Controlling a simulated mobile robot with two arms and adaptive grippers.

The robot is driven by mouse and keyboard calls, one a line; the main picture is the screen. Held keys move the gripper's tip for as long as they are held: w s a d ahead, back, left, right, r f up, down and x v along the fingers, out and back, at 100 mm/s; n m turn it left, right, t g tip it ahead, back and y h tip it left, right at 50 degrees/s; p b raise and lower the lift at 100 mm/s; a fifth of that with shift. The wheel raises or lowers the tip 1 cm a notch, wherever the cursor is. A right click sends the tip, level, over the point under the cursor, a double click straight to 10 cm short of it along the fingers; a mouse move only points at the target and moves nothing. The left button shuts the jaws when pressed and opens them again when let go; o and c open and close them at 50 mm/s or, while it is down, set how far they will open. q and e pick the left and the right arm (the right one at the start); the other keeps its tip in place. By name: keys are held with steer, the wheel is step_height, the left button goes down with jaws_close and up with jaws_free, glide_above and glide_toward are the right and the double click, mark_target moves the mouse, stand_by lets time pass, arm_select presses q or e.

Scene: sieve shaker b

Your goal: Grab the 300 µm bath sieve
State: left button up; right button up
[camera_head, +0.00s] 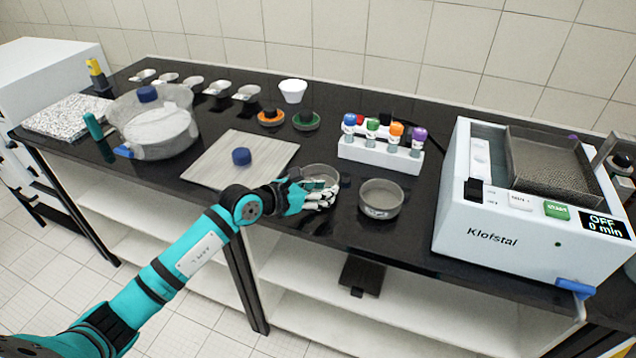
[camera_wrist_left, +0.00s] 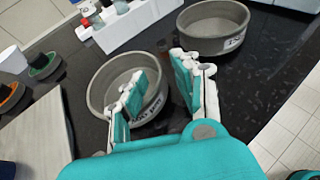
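Two round grey metal sieves stand on the black counter. The nearer-left sieve (camera_head: 320,172) is partly hidden by my left gripper (camera_head: 322,194); the other sieve (camera_head: 381,196) stands to its right, clear of the gripper. In the left wrist view, my left gripper (camera_wrist_left: 158,78) is open, with its fingers apart at the rim of the first sieve (camera_wrist_left: 108,78). One finger overlaps the bowl and the other is on its outer side; contact cannot be told. The second sieve (camera_wrist_left: 213,24) shows beyond. Both have wall labels, too small to read surely. My right gripper is not in view.
A white rack (camera_head: 380,155) with several coloured-cap bottles stands behind the sieves. A Klofstal machine (camera_head: 500,235) is at right, its display reading OFF, 0 min. A pale board (camera_head: 215,165) and a large clear basin (camera_head: 160,145) are at left. The counter's front edge is close.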

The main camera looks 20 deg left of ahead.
arm_select(q)
steer(key=x, duration=0.3)
steer(key=shift+w+d, duration=0.2)
steer(key=shift+w, duration=0.1)
steer(key=shift+s, duration=0.1)
steer(key=shift+c, duration=0.2)
jaws_close()
